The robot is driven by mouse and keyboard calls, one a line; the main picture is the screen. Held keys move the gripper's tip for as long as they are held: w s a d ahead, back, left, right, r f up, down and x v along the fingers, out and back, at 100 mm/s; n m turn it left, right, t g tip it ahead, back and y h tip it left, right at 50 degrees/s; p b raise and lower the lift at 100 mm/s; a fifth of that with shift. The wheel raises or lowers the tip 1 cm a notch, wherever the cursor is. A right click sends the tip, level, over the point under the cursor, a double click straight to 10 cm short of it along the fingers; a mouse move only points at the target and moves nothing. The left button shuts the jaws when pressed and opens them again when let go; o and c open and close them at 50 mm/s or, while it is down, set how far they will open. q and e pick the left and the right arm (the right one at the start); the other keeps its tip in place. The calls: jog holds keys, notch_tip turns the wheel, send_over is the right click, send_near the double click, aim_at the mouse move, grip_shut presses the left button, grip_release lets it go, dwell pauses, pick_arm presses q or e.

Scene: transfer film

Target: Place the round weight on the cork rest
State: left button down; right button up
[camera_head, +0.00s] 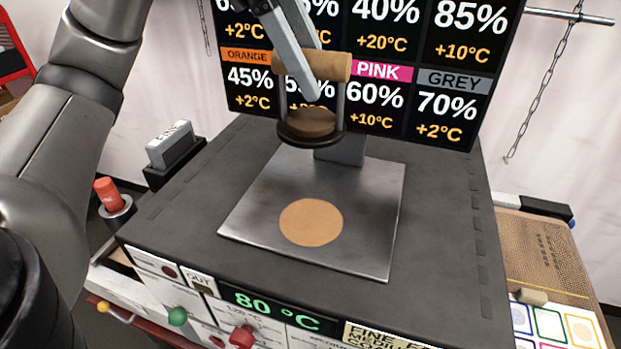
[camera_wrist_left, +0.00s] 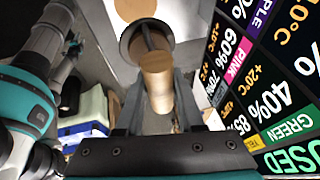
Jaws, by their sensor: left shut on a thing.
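The round weight has a dark round base (camera_head: 296,138) with a brown top and a thick tan handle (camera_head: 335,67) on two grey posts. My left gripper (camera_head: 303,68) is shut on the handle and holds the weight above the back edge of the metal plate. In the left wrist view, the handle (camera_wrist_left: 157,78) lies between the fingers, with the dark base (camera_wrist_left: 127,42) beyond it. A flat, round, cork-coloured disc (camera_head: 310,222) lies on the plate, in front of the weight. It also shows in the left wrist view (camera_wrist_left: 135,8). My right gripper is not visible.
The square metal plate (camera_head: 375,215) sits on a dark machine top (camera_head: 450,230). A sign (camera_head: 470,50) stands behind. A grey block (camera_head: 170,145) and a red-topped thing (camera_head: 110,193) are at left. A brown sheet (camera_head: 540,255) and coloured cards (camera_head: 555,325) lie right. The plate is clear around the disc.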

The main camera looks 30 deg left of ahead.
pick_arm(q)
jog(key=shift+w+f, duration=0.1)
jog(key=shift+f, duration=7.85)
jog(key=shift+f, duration=0.1)
jog(key=shift+f, duration=0.15)
jog(key=c, duration=0.5)
grip_release()
jog(key=v, duration=1.2)
